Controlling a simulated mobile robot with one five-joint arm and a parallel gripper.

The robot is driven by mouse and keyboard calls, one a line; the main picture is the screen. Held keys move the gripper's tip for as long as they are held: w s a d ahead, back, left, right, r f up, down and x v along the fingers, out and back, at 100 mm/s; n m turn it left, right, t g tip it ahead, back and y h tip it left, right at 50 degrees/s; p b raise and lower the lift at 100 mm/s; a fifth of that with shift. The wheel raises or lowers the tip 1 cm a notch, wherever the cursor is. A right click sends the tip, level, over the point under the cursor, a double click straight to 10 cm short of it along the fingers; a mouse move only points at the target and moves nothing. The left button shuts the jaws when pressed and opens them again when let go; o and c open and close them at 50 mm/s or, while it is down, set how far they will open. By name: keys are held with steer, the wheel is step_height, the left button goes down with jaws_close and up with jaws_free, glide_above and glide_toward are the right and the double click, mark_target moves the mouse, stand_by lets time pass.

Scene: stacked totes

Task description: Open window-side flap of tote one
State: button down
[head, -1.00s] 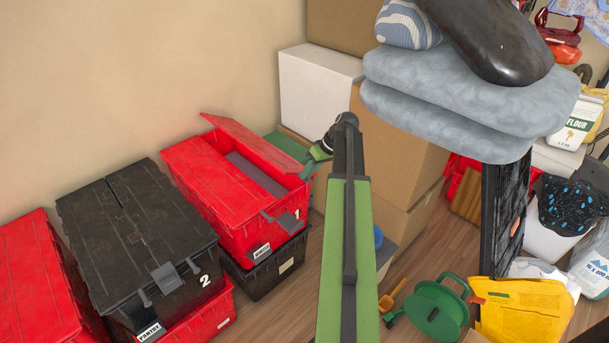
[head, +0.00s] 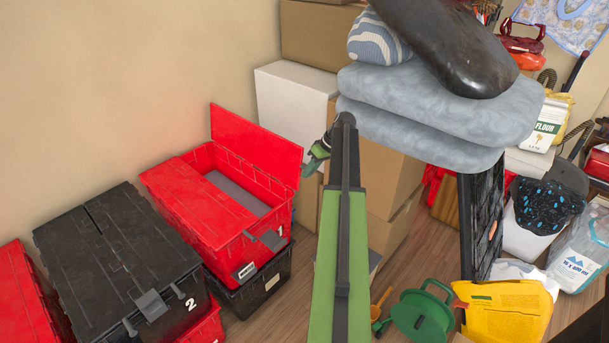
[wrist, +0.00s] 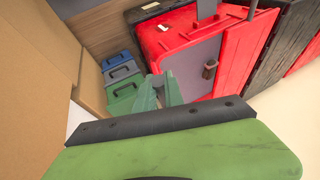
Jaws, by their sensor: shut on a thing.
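Tote one (head: 270,222) is red, marked 1, and sits on a black tote. Its wall-side flap (head: 257,145) stands raised, nearly upright, along the back. Its other flap (head: 200,200) lies closed. A grey surface (head: 237,192) shows inside the opening. My gripper (head: 309,168) is at the right end of the raised flap, shut on its edge; the exact contact is hard to see. In the wrist view the green fingers (wrist: 165,91) are close together beside the red tote (wrist: 180,40).
Black tote two (head: 120,260) stands left of tote one, with another red tote beyond. Cardboard boxes (head: 385,190) rise close to the right of my gripper. Grey cushions (head: 440,105) overhang nearby. Coloured cases (wrist: 122,85) stand near the fingers.

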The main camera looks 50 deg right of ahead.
steer(key=shift+d+f, duration=0.2)
steer(key=shift+d, duration=1.2)
steer(key=c, duration=1.5)
jaws_free()
steer(key=shift+o, duration=0.3)
steer(key=shift+d+f, duration=0.15)
steer(key=shift+a, duration=0.25)
steer(key=p+v, duration=1.5)
steer(key=v, duration=0.2)
steer(key=shift+r, duration=0.35)
